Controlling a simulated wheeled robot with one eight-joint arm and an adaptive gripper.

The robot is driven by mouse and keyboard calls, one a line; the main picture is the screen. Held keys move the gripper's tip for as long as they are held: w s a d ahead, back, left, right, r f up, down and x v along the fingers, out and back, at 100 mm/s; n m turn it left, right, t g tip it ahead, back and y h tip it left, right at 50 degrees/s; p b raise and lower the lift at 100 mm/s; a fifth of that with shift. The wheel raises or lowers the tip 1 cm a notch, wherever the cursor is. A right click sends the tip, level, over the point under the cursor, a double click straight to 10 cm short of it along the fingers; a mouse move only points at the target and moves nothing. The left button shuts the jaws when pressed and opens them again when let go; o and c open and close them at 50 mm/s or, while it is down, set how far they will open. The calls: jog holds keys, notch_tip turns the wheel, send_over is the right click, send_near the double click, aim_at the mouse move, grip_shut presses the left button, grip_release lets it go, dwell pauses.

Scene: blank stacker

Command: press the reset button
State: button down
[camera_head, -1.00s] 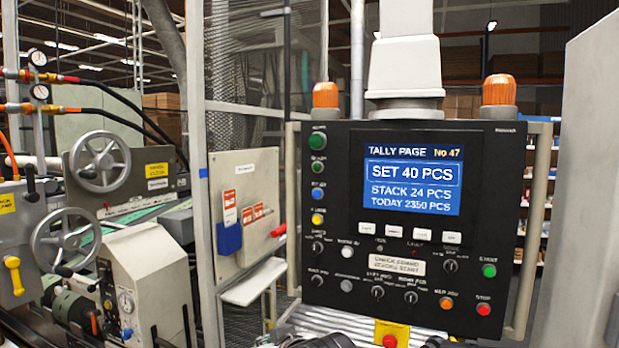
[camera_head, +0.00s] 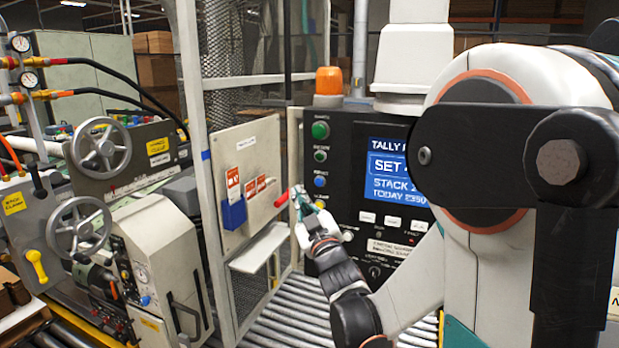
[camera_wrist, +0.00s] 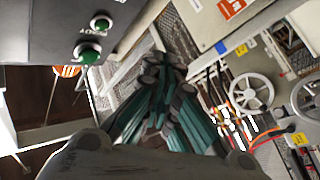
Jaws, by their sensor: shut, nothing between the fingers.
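The control panel (camera_head: 345,200) is a black box with buttons and a blue screen. In its left column I see a large green button (camera_head: 320,130), a smaller green button (camera_head: 320,156) and a blue button (camera_head: 320,180). Their labels are too small to read, so I cannot tell which is reset. My gripper (camera_head: 297,192) is shut and empty, in front of the panel's left edge beside the blue button, with no clear contact. In the wrist view my gripper (camera_wrist: 165,70) points past the panel edge; two green buttons (camera_wrist: 89,53) lie upper left. My arm hides the panel's right side.
An orange beacon (camera_head: 328,82) stands on the panel's top left. A light board (camera_head: 240,170) with a blue pocket and a red handle (camera_head: 282,200) is just left of my gripper. Handwheels (camera_head: 100,147) are further left. Rollers (camera_head: 285,310) lie below.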

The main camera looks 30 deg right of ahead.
aim_at(316, 184)
jog(key=shift+s+a, duration=0.1)
jog(key=shift+w+d, duration=0.95)
jog(key=shift+d, duration=0.2)
jog(key=shift+w+d, duration=0.9)
jog(key=shift+d, duration=0.3)
jog(key=shift+w+d, duration=0.95)
jog(key=shift+d, duration=0.2)
jog(key=shift+w+d, duration=0.25)
jog(key=shift+d, duration=0.1)
jog(key=shift+w+d+b, duration=0.2)
jog(key=shift+d+b, duration=0.1)
jog(key=shift+a, duration=0.1)
jog(key=shift+s+a, duration=0.5)
jog(key=shift+a, duration=0.05)
